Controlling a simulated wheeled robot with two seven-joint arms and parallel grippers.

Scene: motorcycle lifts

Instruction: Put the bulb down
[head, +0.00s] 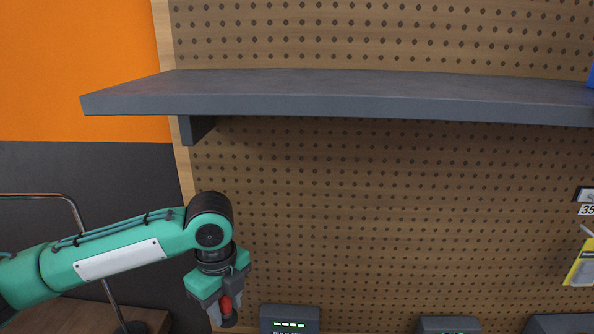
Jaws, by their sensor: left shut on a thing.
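My left gripper (226,304) points down at the lower left of the head view, in front of the pegboard. It is shut on a small red thing with a dark lower end, which I take to be the bulb (226,302). The fingers hide part of the bulb. I cannot tell whether its lower end touches a surface, as the view ends just below it. My right gripper is out of view.
A grey shelf (330,95) juts out above my left gripper, its visible top mostly bare. Dark boxes, one with green lights (290,320), stand along the bottom edge. A yellow packaged item (580,265) hangs at the right. A metal tube frame (75,215) stands at the left.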

